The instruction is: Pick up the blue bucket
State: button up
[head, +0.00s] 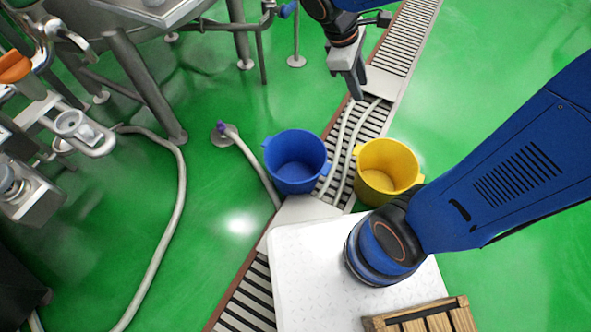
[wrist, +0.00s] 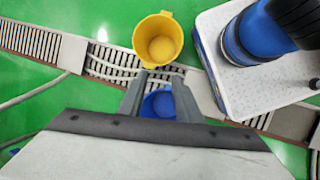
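The blue bucket (head: 295,160) stands upright on the floor in the middle of the head view, beside the drain channel. It looks empty. In the wrist view, the blue bucket (wrist: 158,104) shows between my fingers, partly hidden by them and the gripper body. My gripper (head: 357,92) is above and beyond the bucket in the head view, pointing down and apart from it. In the wrist view my gripper (wrist: 160,80) is open, with a clear gap between its fingers and nothing held.
A yellow bucket (head: 388,170) stands right of the blue one; it also shows in the wrist view (wrist: 158,40). Pale hoses (head: 176,200) lie across the green floor and the slatted drain (head: 405,42). Steel machinery stands at left. A wooden crate (head: 425,320) is at bottom right.

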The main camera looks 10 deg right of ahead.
jog(key=w+a+f+n+t+h, duration=0.2)
jog(key=w+a+f+n+h, duration=0.25)
jog(key=a+f+n, duration=0.45)
jog(key=w+a+f+n+t+h, duration=0.2)
jog(key=w+a+f+n+h, duration=0.3)
jog(key=a+f+n, duration=0.4)
jog(key=a+f+n+t, duration=0.5)
jog(key=a+f+n, duration=0.4)
jog(key=f, duration=0.5)
jog(key=n+t+y, duration=0.4)
jog(key=n+t, duration=0.2)
jog(key=n, duration=0.2)
send_near(268, 140)
jog(key=x, duration=1)
jog(key=shift+f, duration=0.3)
grip_shut()
jog(key=shift+f, duration=0.1)
